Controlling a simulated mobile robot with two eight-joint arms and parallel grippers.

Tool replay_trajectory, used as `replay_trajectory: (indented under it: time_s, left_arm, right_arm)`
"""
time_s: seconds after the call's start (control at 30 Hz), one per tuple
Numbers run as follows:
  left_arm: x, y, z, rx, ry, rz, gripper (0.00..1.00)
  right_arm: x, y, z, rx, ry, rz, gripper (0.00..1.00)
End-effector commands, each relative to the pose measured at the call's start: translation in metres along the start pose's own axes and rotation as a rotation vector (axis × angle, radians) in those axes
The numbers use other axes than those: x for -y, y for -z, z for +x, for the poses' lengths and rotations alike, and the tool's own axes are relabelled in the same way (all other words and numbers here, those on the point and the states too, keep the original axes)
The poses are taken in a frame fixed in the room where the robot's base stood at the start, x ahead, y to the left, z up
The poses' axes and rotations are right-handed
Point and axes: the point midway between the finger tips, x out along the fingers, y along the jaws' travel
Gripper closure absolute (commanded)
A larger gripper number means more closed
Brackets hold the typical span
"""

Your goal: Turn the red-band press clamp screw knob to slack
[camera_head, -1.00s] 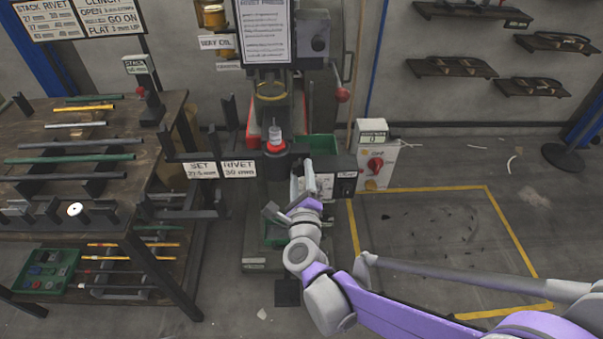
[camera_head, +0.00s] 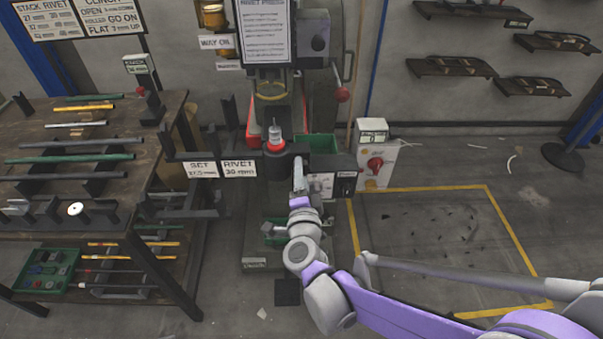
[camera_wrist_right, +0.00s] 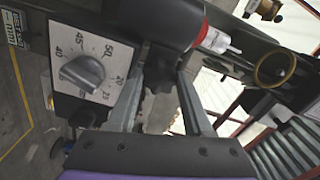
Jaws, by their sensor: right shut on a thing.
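The press with the red band (camera_head: 276,147) stands in the middle of the head view; the band also shows in the right wrist view (camera_wrist_right: 201,33). My right gripper (camera_head: 298,178) reaches up to the front of the press head, just below and right of the band. In the right wrist view its fingers (camera_wrist_right: 159,76) are closed on either side of a dark round part, apparently the clamp screw knob (camera_wrist_right: 158,80). The knob is hidden behind the gripper in the head view, and its turn angle cannot be read. My left gripper is not in view.
A grey dial knob with a number scale (camera_wrist_right: 86,72) sits close left of the fingers in the wrist view. A rack table with rods (camera_head: 80,130) stands left. A box with a red knob (camera_head: 375,163) stands right.

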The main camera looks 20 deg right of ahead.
Motion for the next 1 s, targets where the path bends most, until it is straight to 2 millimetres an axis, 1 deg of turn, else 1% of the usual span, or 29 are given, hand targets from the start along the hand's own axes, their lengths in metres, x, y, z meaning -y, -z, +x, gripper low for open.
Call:
replay_trajectory:
  time_s: [1.0]
  left_arm:
    - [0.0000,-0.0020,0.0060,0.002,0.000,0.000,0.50]
  right_arm:
    - [0.0001,-0.0006,-0.0004,0.001,0.000,-0.964,1.00]
